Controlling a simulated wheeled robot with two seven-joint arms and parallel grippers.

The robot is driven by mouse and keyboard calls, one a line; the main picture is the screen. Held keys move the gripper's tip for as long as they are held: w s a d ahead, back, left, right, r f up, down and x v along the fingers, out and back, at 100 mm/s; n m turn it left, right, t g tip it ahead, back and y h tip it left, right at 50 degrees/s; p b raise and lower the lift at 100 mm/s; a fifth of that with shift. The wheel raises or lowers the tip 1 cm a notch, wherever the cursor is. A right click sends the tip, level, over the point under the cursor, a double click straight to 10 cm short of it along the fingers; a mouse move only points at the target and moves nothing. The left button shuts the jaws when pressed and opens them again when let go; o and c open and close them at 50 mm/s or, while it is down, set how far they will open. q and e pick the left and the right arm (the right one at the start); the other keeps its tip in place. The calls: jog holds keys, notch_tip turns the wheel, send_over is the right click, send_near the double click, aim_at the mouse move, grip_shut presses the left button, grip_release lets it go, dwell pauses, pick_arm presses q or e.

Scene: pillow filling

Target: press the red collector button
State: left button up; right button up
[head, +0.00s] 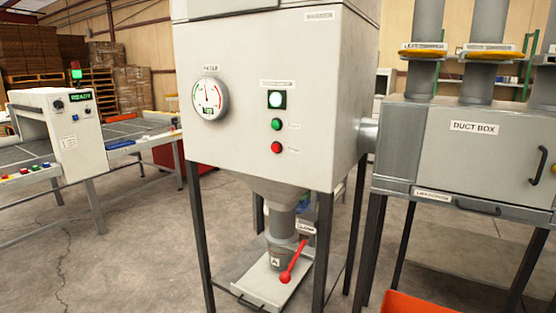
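The red collector button (277,147) is on the front face of a light grey collector cabinet (240,155), near the middle of the head view. A green button (277,124) is just above it, and a lit white-green indicator (277,99) is above that. A round gauge (209,100) is to their left on the same face. Nothing covers the red button. Neither of my grippers shows in the head view.
A grey duct box (470,155) on dark legs stands at the right, with an orange bin (418,304) low in front. A red-handled clamp lever (292,262) is under the cabinet. A conveyor machine (65,135) is at the left. Concrete floor is open at the lower left.

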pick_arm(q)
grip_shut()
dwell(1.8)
